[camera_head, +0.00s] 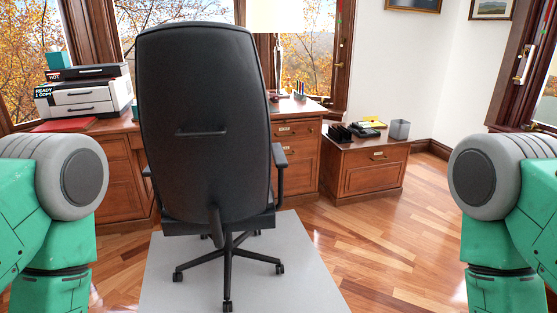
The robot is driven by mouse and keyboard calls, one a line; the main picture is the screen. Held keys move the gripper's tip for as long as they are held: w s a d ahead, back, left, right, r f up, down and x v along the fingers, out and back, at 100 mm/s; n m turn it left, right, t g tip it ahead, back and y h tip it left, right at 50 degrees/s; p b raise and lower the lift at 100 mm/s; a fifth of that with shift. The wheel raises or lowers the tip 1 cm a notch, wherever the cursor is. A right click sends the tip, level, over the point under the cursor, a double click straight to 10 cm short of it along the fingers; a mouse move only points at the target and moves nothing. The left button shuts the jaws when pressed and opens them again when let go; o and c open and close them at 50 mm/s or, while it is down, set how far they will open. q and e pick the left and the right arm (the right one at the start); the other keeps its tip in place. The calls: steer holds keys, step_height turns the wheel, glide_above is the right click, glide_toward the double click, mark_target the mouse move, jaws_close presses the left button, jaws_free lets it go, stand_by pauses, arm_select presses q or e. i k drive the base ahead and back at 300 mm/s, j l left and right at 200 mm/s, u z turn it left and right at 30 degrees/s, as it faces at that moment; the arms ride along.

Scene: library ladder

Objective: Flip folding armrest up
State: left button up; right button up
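A black office chair (205,110) stands in front of me with its tall back toward me. Its right armrest (279,156) shows beside the backrest, its pad level with the lower part of the back. The left armrest (147,171) shows only as a small piece at the chair's left edge; the backrest hides the rest. My two green and grey arms come in at the left and right edges, well apart from the chair. Neither gripper is in view.
A wooden desk (295,147) stands beyond the chair, with a printer (84,95) at its left. A low cabinet (367,170) stands to the right. A grey mat (175,275) lies under the chair. The wooden floor (390,250) at right is clear.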

mark_target(280, 161)
steer(key=i+l+z, duration=0.2)
steer(key=i+l, duration=0.15)
steer(key=i, duration=0.4)
steer(key=i+l+z, duration=0.25)
steer(key=i, duration=0.55)
steer(key=i+z, duration=0.2)
steer(key=i, duration=0.6)
steer(key=i+l+u, duration=0.1)
steer(key=i+u, duration=0.35)
steer(key=i+l+u, duration=0.2)
steer(key=u, duration=0.2)
steer(key=i+l+u, duration=0.65)
steer(key=u, duration=0.2)
steer(key=i+l+u, duration=0.15)
steer(key=l+u, duration=0.3)
steer(key=l, duration=0.15)
steer(key=i+l+u, duration=0.1)
steer(key=l+u, duration=0.75)
steer(key=l, duration=0.2)
